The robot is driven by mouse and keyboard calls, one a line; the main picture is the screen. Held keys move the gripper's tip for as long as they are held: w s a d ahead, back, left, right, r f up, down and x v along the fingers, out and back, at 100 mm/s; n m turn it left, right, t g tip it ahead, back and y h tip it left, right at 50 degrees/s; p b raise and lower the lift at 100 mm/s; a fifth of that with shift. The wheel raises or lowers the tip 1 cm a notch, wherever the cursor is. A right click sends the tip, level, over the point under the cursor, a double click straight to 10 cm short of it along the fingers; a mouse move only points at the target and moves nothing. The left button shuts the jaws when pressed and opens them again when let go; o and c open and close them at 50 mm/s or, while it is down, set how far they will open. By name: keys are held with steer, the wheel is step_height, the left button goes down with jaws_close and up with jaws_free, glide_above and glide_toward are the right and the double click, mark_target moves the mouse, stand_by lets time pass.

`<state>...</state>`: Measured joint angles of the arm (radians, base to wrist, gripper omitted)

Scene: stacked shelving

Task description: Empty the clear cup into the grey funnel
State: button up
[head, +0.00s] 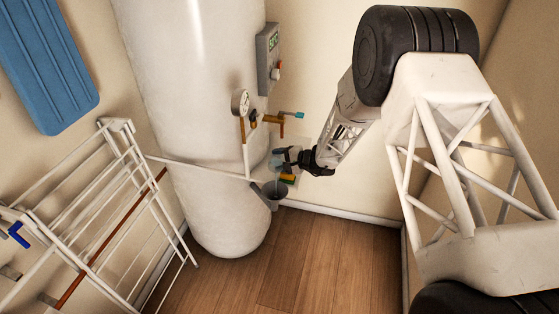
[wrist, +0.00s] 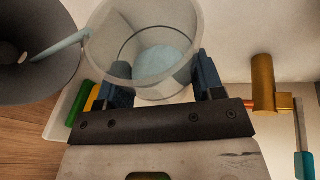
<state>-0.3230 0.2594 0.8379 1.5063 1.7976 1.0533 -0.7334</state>
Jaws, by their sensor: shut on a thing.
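The clear cup (wrist: 112,45) is held between the blue-padded fingers of my gripper (wrist: 155,88) in the wrist view. Pale blue liquid (wrist: 160,62) shows inside the cup. The grey funnel (wrist: 30,85) is at the left of the wrist view, beside the cup, with a light hole at its bottom. A pale blue streak (wrist: 60,45) runs from the cup's rim into the funnel. In the head view, my gripper (head: 290,159) is by the white tank, and the funnel (head: 271,192) is just below it. The cup is small and partly hidden there.
A white tank (head: 190,100) carries a gauge (head: 240,102), a control box (head: 268,55) and a brass valve with a teal handle (head: 291,114). A white drying rack (head: 110,210) stands at left. Green and yellow items (wrist: 90,97) lie close to my gripper. The wooden floor is clear.

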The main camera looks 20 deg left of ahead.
mark_target(278, 169)
steer(key=shift+n, duration=0.3)
stand_by(0.4)
steer(key=shift+s+d+f+n+t+y, duration=0.15)
steer(key=shift+s+f+n+t+y, duration=0.15)
steer(key=shift+s+n+t+y, duration=0.25)
stand_by(1.1)
steer(key=shift+s+f+n+t, duration=0.25)
steer(key=shift+s+f+n, duration=0.05)
steer(key=shift+n, duration=0.25)
stand_by(1.1)
steer(key=shift+r, duration=0.1)
stand_by(0.6)
steer(key=shift+s+n+y, duration=0.1)
steer(key=shift+n+y, duration=0.15)
steer(key=shift+n, duration=0.05)
steer(key=shift+c, duration=0.6)
steer(key=shift+s+r+n+t, duration=0.2)
steer(key=shift+r+n+t, duration=0.1)
steer(key=shift+r, duration=0.05)
steer(key=shift+s+f+n+y, duration=0.25)
steer(key=shift+f+n+y, duration=0.05)
steer(key=shift+n, duration=0.3)
stand_by(0.6)
steer(key=shift+s+d, duration=0.1)
stand_by(0.3)
steer(key=shift+s+r+n+t+y, duration=0.15)
steer(key=shift+n+t+y, duration=0.15)
steer(key=shift+n, duration=0.2)
